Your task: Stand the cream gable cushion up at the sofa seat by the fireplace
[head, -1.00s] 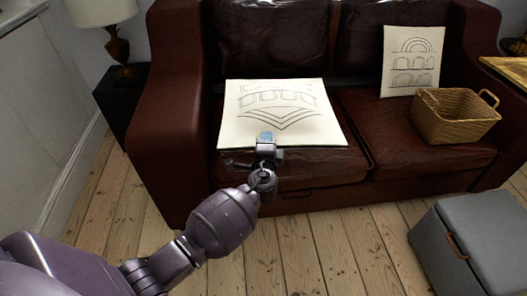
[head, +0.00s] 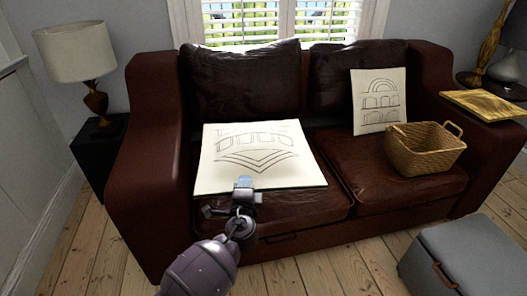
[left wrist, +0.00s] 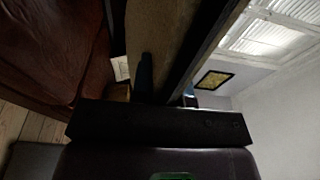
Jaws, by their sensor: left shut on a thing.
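The cream gable cushion (head: 258,168), a square with drawn arches and chevron lines, lies about flat on the left sofa seat (head: 290,208), printed side up. My left gripper (head: 244,184) is shut on its front edge, left of the middle, in the head view. A second cream cushion with arches (head: 378,95) stands upright against the right backrest. My right gripper and a fireplace are not in view.
A wicker basket (head: 425,150) sits on the right seat, in front of the standing cushion. A grey storage box (head: 465,255) stands on the floor at front right. A lamp (head: 80,55) stands left of the sofa's left armrest (head: 140,195).

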